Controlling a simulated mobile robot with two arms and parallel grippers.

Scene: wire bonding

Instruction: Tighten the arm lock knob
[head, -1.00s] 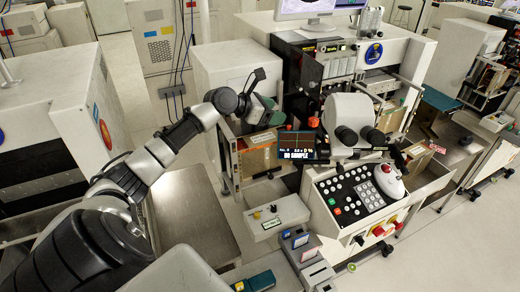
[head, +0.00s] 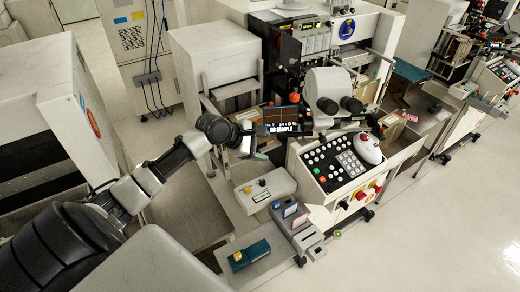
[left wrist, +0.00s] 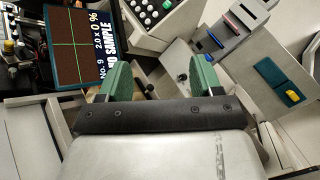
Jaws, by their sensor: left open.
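My left gripper (head: 254,150) is just left of and below the small display (head: 282,120) reading "NO SAMPLE", and it points down and to the right. In the left wrist view its two green fingers (left wrist: 160,72) stand wide apart with nothing held between them. A small dark knob (left wrist: 150,89) shows between the fingers, nearer the left one; I cannot tell for sure whether it is the arm lock knob. The display (left wrist: 78,45) also shows there, close to the left finger. My right gripper is not in view.
A grey control box (head: 266,191) with a yellow knob stands below the gripper. A keypad console (head: 340,160) and white microscope (head: 328,82) stand to the right. Open floor lies at the lower right.

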